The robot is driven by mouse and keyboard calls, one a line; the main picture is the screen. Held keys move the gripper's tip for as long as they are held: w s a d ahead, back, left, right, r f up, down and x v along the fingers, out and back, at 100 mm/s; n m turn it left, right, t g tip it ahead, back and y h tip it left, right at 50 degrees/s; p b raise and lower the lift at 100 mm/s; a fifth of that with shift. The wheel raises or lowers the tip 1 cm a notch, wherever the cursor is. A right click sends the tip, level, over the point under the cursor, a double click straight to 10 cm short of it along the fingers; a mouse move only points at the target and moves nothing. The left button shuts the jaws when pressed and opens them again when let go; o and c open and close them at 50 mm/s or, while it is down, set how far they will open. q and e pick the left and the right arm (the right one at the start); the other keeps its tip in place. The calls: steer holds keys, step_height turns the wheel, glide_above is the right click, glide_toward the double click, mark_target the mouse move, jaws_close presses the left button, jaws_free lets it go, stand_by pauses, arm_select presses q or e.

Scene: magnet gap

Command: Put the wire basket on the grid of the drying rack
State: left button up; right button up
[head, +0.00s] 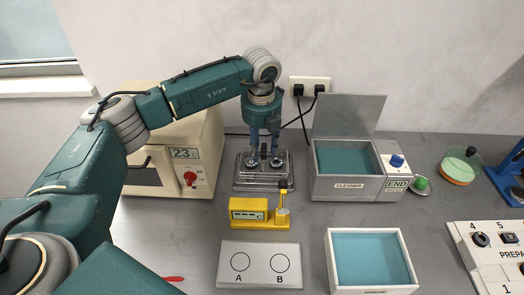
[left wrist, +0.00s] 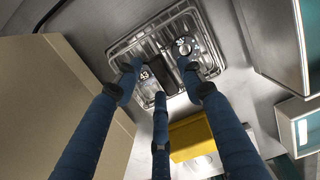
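My left gripper (head: 264,157) points straight down over the drying rack (head: 264,186), a shiny metal tray with a wire grid at the back. The wire basket (left wrist: 166,73) appears within the rack's outline, with two round numbered parts and a dark bar in it. Basket wires and rack grid are hard to tell apart, so exact seating is unclear. In the left wrist view the gripper's blue fingers (left wrist: 160,75) are spread over the basket, with nothing clearly pinched between them. The rack's rim (left wrist: 122,43) shows there too. My right gripper is out of view.
A cream oven (head: 150,170) stands close left of the rack. A grey cleaner bath (head: 345,187) stands to its right. In front are a yellow gauge (head: 250,213), a white A/B plate (head: 260,284) and an open blue-filled tray (head: 372,262).

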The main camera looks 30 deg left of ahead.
arm_select(q)
step_height(320, 180, up, 10)
steer(key=s+b, duration=0.1)
steer(key=b, duration=0.1)
steer(key=shift+d+r, duration=0.15)
steer(key=shift+d, duration=0.15)
steer(key=shift+s, duration=0.15)
